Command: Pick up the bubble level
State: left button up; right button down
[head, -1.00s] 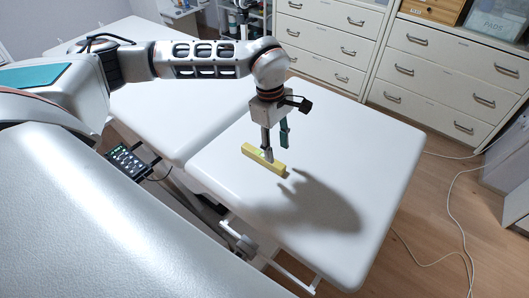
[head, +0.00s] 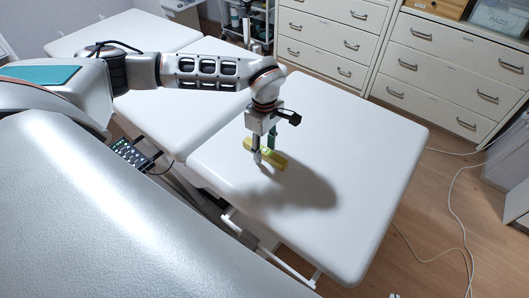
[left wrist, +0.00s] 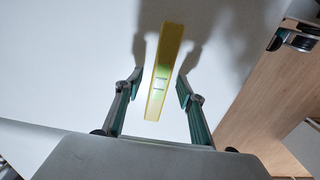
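The bubble level (head: 279,161) is a yellow bar lying on the white couch section in the head view. My left gripper (head: 264,155) is directly over it, fingers pointing down, and partly hides it. In the left wrist view the level (left wrist: 163,75) runs lengthwise between the two fingers of my left gripper (left wrist: 159,85), with its pale green vial near the fingertips. A gap shows on each side of it, so the gripper is open and not visibly touching the level. My right gripper is not in view.
The white padded couch section (head: 330,200) has clear room around the level. A control panel (head: 130,155) with buttons is beside the couch at left. White drawer cabinets (head: 440,60) stand behind, and a cable (head: 452,215) lies on the wooden floor at right.

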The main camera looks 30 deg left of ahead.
pick_arm(q)
grip_shut()
jog(key=shift+r, duration=0.1)
